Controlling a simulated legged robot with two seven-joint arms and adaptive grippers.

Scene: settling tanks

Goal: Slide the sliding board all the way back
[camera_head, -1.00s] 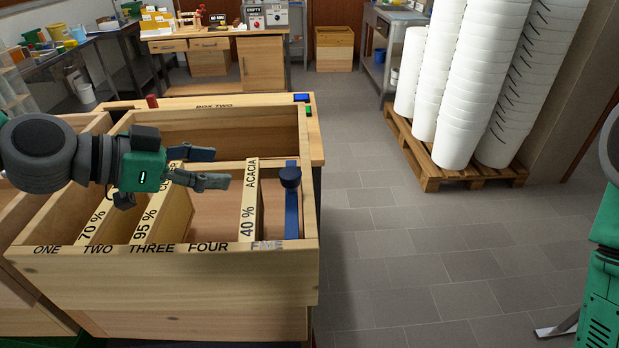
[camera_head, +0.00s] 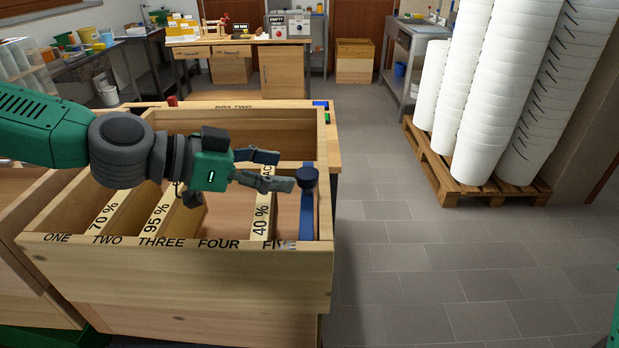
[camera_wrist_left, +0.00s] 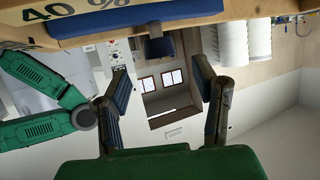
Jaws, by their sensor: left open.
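The sliding board is a narrow blue strip (camera_head: 307,222) standing at the right side of the front compartment of the wooden box (camera_head: 180,275), near the label FIVE. A dark blue round knob (camera_head: 307,178) sits at its top. In the left wrist view the blue board (camera_wrist_left: 140,18) crosses the top, with the knob (camera_wrist_left: 158,46) hanging between the fingers. My left gripper (camera_head: 280,171) is open and empty, its fingertips just left of the knob; I cannot tell whether they touch it. It also shows in the left wrist view (camera_wrist_left: 160,82). My right gripper is not in view.
Wooden dividers marked 70 % (camera_head: 108,212), 95 % (camera_head: 158,215) and 40 % (camera_head: 262,215) stand in the box. White bucket stacks (camera_head: 490,95) stand on a pallet (camera_head: 425,165) at the right. The tiled floor (camera_head: 400,260) between is clear.

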